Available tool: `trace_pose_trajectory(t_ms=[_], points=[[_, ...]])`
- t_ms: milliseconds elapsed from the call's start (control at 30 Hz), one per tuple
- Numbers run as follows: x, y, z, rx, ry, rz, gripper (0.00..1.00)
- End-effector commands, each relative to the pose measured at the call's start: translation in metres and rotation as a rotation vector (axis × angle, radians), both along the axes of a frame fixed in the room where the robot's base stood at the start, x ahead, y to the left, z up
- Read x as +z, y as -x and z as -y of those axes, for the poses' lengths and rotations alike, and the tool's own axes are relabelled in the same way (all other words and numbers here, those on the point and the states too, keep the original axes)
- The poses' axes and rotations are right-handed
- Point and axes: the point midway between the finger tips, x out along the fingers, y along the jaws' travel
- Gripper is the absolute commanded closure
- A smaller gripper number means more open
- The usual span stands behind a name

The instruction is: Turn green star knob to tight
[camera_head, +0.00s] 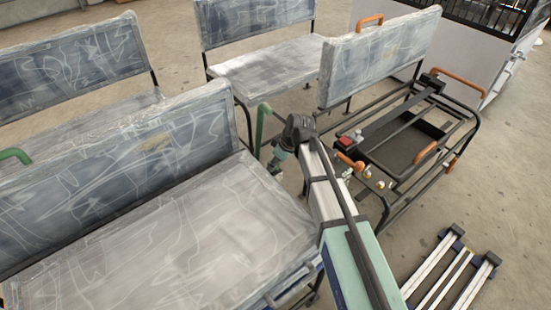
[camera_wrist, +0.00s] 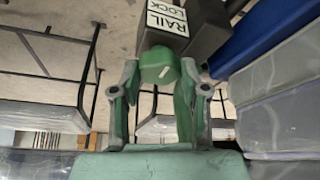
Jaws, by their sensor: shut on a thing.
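The green knob (camera_wrist: 157,65) sits on a dark block (camera_wrist: 200,32) in the wrist view. The block has a white label (camera_wrist: 166,17) reading RAIL LOCK. A short white mark shows on the knob's face. The knob's star outline is hard to make out at this angle. My gripper (camera_wrist: 160,72) has one finger at each side of the knob and is shut on it. The knob cannot be made out there.
A plastic-wrapped bench (camera_head: 190,220) stands close on the left. A cart with a black tube frame (camera_head: 410,130) and orange handles stands on the right. A slatted rack (camera_head: 450,275) lies on the floor at lower right. Open concrete floor lies between them.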

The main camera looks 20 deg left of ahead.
Motion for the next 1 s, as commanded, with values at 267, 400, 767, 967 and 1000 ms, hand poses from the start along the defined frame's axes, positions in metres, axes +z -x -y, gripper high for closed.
trace_pose_trajectory(t_ms=[267, 400, 767, 967, 1000], points=[[-0.001, 0.001, 0.0, -0.012, 0.0, -0.003, 0.9], [-0.001, 0.001, 0.0, -0.011, 0.0, -0.003, 0.3], [0.002, 0.001, 0.001, -0.01, 0.0, -0.001, 0.3], [0.024, 0.003, 0.01, -0.011, -0.001, 0.001, 0.3], [0.03, 0.004, 0.013, -0.011, -0.001, 0.001, 0.3]])
